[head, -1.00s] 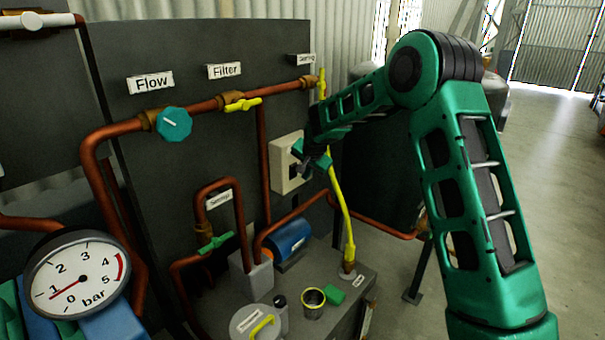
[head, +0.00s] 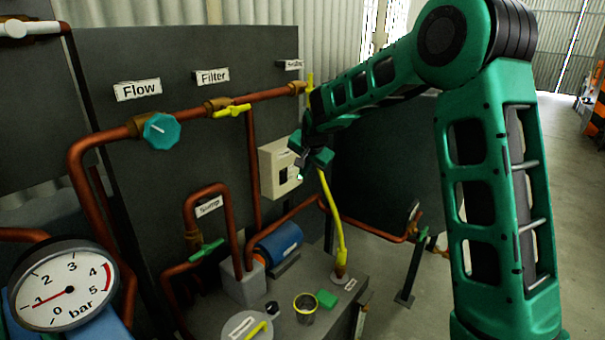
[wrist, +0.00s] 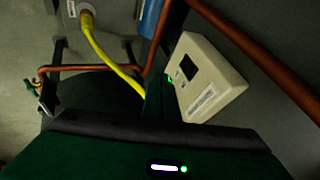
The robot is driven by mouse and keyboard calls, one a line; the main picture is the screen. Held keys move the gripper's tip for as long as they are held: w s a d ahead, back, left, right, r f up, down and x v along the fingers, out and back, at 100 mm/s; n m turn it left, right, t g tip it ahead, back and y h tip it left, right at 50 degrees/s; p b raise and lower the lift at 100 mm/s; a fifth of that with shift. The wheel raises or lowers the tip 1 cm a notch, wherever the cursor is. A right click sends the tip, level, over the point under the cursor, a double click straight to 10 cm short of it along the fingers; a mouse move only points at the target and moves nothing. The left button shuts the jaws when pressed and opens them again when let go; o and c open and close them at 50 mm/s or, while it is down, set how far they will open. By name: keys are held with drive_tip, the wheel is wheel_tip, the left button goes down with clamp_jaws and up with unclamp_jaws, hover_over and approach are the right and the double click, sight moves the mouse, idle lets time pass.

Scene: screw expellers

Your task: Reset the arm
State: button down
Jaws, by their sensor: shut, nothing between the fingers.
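My green arm comes in from the right in the head view. My gripper (head: 308,163) is at its end, shut and empty, in front of the right side of a beige wall box (head: 270,172). In the wrist view the box (wrist: 212,76) shows a dark square window and a label. A small green light shows at the box's edge beside my dark green gripper (wrist: 160,92). I cannot tell whether the gripper touches the box.
A yellow hose (head: 334,215) runs down close behind my gripper. Copper pipes (head: 170,118) with a teal knob (head: 161,131) and yellow valve handle (head: 233,110) cross the panel. A bench (head: 325,272) holds a cup (head: 305,307) and green block (head: 327,299). Open floor lies right.

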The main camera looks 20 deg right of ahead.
drive_tip(key=s+d+r+g+h, duration=0.1)
drive_tip(key=s+d, duration=0.4)
drive_tip(key=s, duration=0.3)
drive_tip(key=s+d+r+n+g, duration=0.1)
drive_tip(key=s+d, duration=0.5)
drive_tip(key=s, duration=0.3)
drive_tip(key=s+d+r+g+h, duration=0.1)
drive_tip(key=s+d+r+g, duration=0.1)
drive_tip(key=s+d, duration=0.45)
drive_tip(key=s+f+n+g+y, duration=0.1)
drive_tip(key=s+f, duration=0.1)
drive_tip(key=s, duration=1.3)
drive_tip(key=s+f+n+g+y, duration=0.1)
drive_tip(key=s+f+g, duration=0.1)
drive_tip(key=s, duration=1.3)
drive_tip(key=shift+s+a, duration=0.15)
drive_tip(key=shift+s, duration=0.25)
drive_tip(key=shift+w+f, duration=0.25)
drive_tip(key=shift+w, duration=0.4)
